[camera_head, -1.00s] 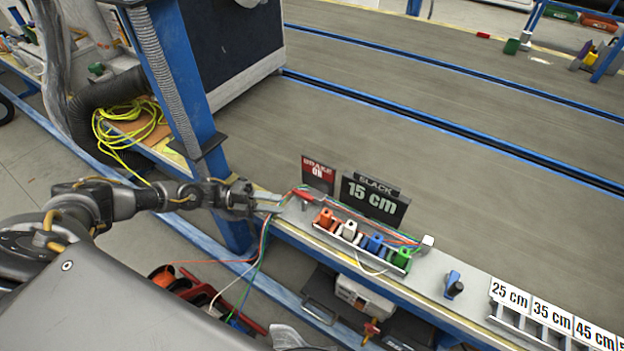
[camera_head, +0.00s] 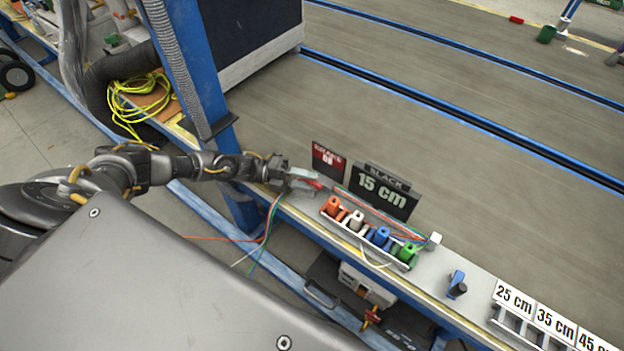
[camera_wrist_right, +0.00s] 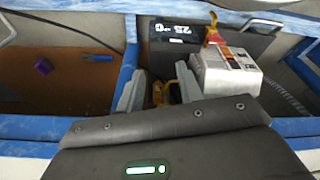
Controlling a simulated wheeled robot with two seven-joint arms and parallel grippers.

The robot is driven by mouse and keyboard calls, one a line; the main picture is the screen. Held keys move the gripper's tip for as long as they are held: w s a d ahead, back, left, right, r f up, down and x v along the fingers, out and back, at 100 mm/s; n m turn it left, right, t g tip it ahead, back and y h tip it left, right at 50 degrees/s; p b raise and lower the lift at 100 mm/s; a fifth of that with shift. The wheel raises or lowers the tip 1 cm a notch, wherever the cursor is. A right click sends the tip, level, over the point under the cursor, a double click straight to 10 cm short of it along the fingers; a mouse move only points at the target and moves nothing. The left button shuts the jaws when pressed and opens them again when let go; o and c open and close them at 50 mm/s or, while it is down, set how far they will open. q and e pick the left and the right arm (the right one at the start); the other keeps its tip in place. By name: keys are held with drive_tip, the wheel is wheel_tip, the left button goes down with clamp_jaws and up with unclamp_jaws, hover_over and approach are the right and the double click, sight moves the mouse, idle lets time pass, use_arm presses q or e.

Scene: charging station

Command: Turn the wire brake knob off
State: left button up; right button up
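The red brake knob (camera_head: 314,184) is small and sits on the bench below the red sign (camera_head: 327,159) that reads "BRAKE ON". My left gripper (camera_head: 304,180) reaches in from the left, its fingers at the knob and partly covering it. I cannot tell whether the fingers are parted around it or closed on it. In the right wrist view my right gripper (camera_wrist_right: 160,90) has its two grey fingers apart with nothing held between them.
A black "SLACK 15 cm" sign (camera_head: 378,191) stands right of the brake sign. Coloured clamps (camera_head: 357,222) in a rack and a blue knob (camera_head: 457,284) sit further right. Wires hang off the front edge. In the right wrist view a grey box (camera_wrist_right: 228,75) lies beyond the fingers.

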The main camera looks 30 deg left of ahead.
use_arm(q)
drive_tip(key=shift+w+d, duration=0.15)
drive_tip(key=shift+d, duration=0.45)
use_arm(e)
drive_tip(key=shift+w+a+f, duration=0.1)
drive_tip(key=shift+w+f, duration=0.1)
drive_tip(key=shift+w, duration=0.15)
use_arm(q)
clamp_jaws()
use_arm(e)
drive_tip(key=shift+s, duration=0.35)
